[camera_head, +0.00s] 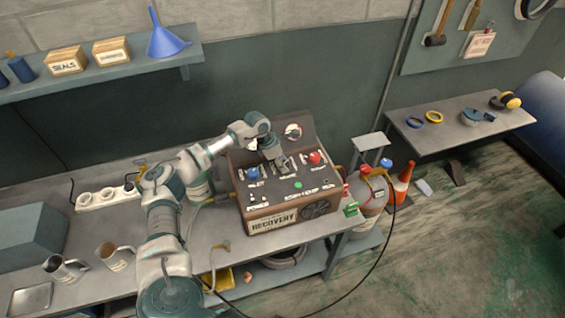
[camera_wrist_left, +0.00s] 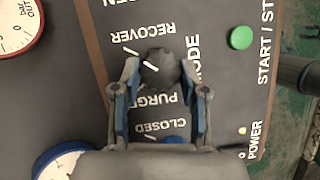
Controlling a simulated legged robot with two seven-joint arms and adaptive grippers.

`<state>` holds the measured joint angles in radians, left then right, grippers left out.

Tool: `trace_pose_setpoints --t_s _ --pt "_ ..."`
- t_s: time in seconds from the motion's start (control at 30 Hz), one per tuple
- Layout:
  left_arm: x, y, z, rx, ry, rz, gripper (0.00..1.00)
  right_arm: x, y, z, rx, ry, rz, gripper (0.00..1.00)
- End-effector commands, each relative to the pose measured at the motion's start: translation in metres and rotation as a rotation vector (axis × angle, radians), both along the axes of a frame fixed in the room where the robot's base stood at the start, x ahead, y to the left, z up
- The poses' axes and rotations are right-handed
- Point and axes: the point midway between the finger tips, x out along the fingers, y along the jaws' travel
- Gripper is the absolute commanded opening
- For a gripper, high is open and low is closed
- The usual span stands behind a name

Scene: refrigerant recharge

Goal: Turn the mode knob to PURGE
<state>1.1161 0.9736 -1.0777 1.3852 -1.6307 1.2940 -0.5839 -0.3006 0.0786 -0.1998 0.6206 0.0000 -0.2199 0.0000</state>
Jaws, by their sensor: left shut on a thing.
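The recovery machine (camera_head: 272,221) stands on the bench, its sloped control panel facing up. My left gripper (camera_head: 279,163) reaches down over the middle of the panel. In the left wrist view, my left gripper (camera_wrist_left: 160,80) is shut on the dark mode knob (camera_wrist_left: 158,67), one finger on each side. A white line on the knob lies toward the tick beside the RECOVER label (camera_wrist_left: 143,33). The PURGE label (camera_wrist_left: 156,99) is partly hidden between the fingers. In the head view the gripper hides the knob. My right gripper is not in view.
A blue knob (camera_head: 253,173), a red knob (camera_head: 314,157) and a green button (camera_head: 298,185) sit around the gripper on the panel. Gas cylinders (camera_head: 369,195) stand right of the machine.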

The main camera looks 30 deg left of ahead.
Motion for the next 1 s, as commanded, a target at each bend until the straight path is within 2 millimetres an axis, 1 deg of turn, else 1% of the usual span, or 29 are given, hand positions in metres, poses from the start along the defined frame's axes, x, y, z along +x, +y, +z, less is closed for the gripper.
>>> trace_pose_setpoints --t_s 0.27,0.43,0.73,1.0 --pt "0.0015 -0.0019 0.0019 -0.007 -0.007 0.032 0.08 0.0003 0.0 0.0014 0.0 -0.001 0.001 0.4" --pt "0.001 -0.0026 0.002 -0.006 -0.006 0.114 0.08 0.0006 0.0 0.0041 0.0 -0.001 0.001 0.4" --pt "0.0009 -0.0043 0.0029 -0.007 -0.01 0.369 0.08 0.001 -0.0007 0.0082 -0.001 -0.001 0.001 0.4" --pt "0.0009 -0.0055 0.0025 -0.007 -0.014 0.625 0.08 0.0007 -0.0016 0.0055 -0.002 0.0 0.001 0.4"
